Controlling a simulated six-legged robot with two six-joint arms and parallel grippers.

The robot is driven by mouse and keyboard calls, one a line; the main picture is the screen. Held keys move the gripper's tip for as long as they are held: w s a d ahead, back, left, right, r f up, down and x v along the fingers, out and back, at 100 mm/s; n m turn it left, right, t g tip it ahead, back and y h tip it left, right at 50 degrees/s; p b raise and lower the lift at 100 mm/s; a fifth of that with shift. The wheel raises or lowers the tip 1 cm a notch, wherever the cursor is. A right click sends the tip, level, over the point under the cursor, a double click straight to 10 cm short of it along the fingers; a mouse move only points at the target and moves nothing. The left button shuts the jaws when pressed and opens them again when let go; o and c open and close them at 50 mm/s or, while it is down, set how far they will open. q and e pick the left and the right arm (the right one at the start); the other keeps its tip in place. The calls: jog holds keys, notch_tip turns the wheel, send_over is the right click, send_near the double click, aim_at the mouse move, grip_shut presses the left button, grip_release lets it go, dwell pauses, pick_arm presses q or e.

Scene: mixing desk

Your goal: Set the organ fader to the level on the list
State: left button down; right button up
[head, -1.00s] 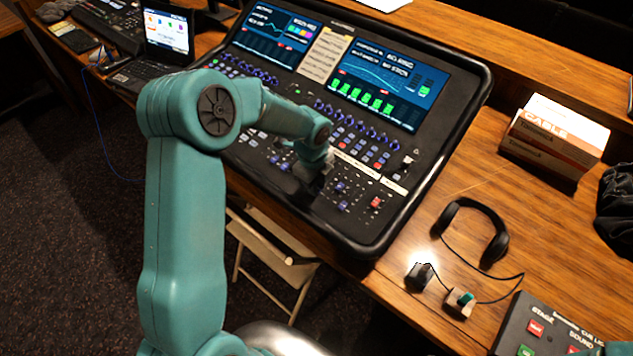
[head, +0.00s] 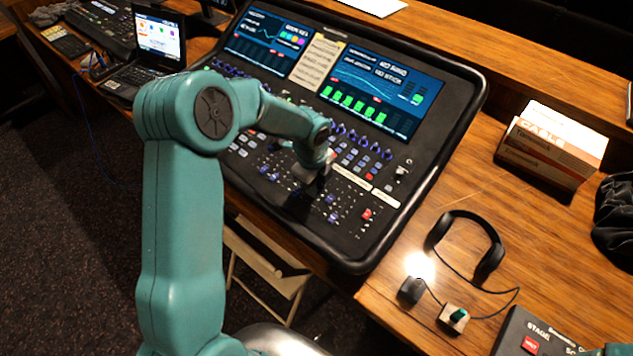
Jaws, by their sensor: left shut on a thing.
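The mixing desk (head: 440,160) is a black console with two screens and rows of knobs, buttons and faders. A pale paper list (head: 318,62) lies between the screens; its writing is too small to read. My left gripper (head: 306,180) points down onto the lower middle of the desk, among the fader rows beside the white label strips (head: 351,177). It is shut on a small control, seemingly a fader cap, which the fingers hide. I cannot read which label belongs to it or its level. My right gripper is out of view.
Headphones (head: 472,238), small cabled blocks (head: 453,317) and a cable box (head: 550,145) are on the wooden desk at right. A cue-light box (head: 535,335) is at the lower right. A laptop (head: 150,55) stands at far left. A folding chair (head: 262,262) stands below the desk.

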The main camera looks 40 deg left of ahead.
pick_arm(q)
jog(key=c, duration=0.9)
grip_release()
jog(key=shift+s+r, duration=0.1)
jog(key=shift+r, duration=0.5)
jog(key=r, duration=0.5)
jog(key=s+r+b, duration=0.1)
jog(key=r, duration=0.9)
jog(key=shift+s+r+b, duration=0.1)
jog(key=shift+s+b, duration=0.25)
